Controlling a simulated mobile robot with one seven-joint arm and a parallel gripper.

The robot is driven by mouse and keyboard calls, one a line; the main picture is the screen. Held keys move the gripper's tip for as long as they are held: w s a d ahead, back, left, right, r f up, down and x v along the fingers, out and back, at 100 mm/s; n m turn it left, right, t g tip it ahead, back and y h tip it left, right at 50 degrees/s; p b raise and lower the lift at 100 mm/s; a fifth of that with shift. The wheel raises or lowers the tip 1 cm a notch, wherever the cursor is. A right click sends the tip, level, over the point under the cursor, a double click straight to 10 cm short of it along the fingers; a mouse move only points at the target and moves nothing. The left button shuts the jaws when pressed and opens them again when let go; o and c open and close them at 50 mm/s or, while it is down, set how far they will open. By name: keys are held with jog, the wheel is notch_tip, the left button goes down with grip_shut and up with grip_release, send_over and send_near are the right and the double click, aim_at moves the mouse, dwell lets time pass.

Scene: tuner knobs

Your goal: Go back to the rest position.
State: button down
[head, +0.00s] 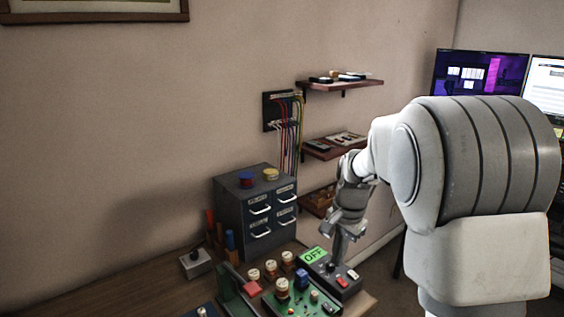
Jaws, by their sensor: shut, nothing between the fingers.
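My gripper (337,254) points down above the black control box (338,283) at the right end of the workbench. It is shut and holds nothing. The box carries a green sign reading OFF (314,255), a dark knob or stub partly hidden below my fingers, and small red and white buttons. I cannot tell whether my fingertips touch the box. Just left of it is a green board (303,301) with several cream-topped knobs (282,286) and a blue one (301,278).
A grey drawer cabinet (240,218) stands behind, with a blue and a yellow cap on top. Wall shelves (340,84) and a cable panel (270,111) are close behind my arm. Monitors (478,73) stand at right. The workbench's (120,291) left part is mostly clear.

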jog(key=s+r+n+t, duration=0.2)
jog(key=s+r+n, duration=0.2)
jog(key=s+r, duration=0.6)
jog(key=s+r+n+t, duration=0.1)
jog(key=s+n, duration=0.4)
jog(key=s, duration=1)
jog(key=shift+s+a+n+t+h, duration=0.3)
jog(key=shift+s+a+t, duration=0.1)
jog(key=shift+t, duration=0.4)
